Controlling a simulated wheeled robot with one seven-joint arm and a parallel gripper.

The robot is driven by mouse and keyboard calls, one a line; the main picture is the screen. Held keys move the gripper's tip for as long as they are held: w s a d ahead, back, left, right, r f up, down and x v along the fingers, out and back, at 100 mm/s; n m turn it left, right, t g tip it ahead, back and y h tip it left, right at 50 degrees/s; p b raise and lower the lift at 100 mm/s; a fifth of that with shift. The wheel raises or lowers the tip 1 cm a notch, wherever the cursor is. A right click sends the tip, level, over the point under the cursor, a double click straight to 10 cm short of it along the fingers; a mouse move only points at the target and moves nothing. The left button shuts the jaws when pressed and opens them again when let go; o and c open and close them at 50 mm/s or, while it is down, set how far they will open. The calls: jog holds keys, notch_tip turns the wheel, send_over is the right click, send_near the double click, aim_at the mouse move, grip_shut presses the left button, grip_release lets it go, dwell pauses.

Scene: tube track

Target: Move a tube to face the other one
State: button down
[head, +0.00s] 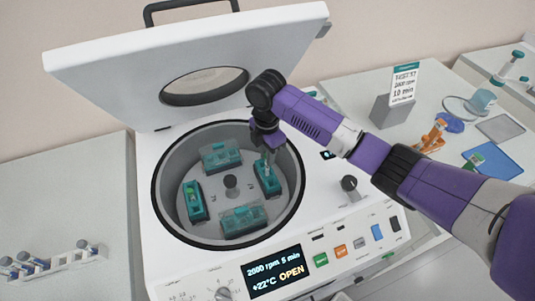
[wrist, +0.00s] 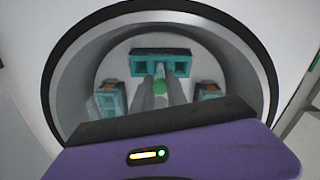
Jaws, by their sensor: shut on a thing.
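The centrifuge (head: 150,215) stands open, with several teal buckets around its rotor hub (head: 231,182). A tube with a green cap (head: 193,191) sits in the left bucket (head: 194,208). My gripper (head: 268,152) reaches into the bowl from the right, above the right bucket (head: 268,182). In the wrist view its fingers (wrist: 161,92) are shut on a second tube with a green cap (wrist: 160,86). The held tube is in front of a teal bucket (wrist: 138,66). The fingers hide part of it, and I cannot tell whether its lower end is inside the bucket.
The raised lid (head: 110,72) stands behind the bowl, and the bowl's dark rim (head: 158,190) surrounds the rotor. A rack of tubes (head: 45,262) is at left. A sign (head: 403,84), an orange item (head: 433,137) and a blue tray (head: 493,160) are at right.

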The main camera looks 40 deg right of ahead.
jog(key=shift+f+b, duration=0.55)
jog(key=shift+f, duration=0.7)
jog(key=c, duration=1.3)
grip_release()
jog(key=shift+o, duration=0.2)
jog(key=shift+r, duration=0.1)
